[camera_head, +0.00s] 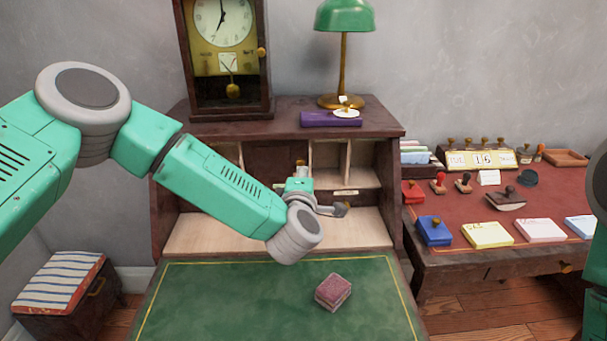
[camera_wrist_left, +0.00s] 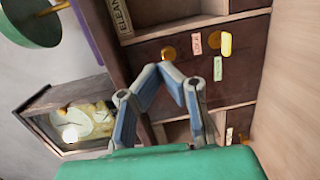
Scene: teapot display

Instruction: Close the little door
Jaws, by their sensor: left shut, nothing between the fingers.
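The little door (camera_head: 268,160) is the dark brown panel in the middle of the desk's upper compartments, between the pigeonholes. In the left wrist view the door (camera_wrist_left: 190,75) appears turned sideways, with a brass knob (camera_wrist_left: 168,52). It looks flush or nearly so; I cannot tell whether it is fully closed. My right gripper is out of view.
A clock (camera_head: 224,55), green lamp (camera_head: 344,18) and purple box (camera_head: 331,119) stand on the desk top. A small pinkish block (camera_head: 333,291) lies on the green writing surface (camera_head: 225,300), otherwise clear. A side table (camera_head: 440,205) with stamps and pads stands right.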

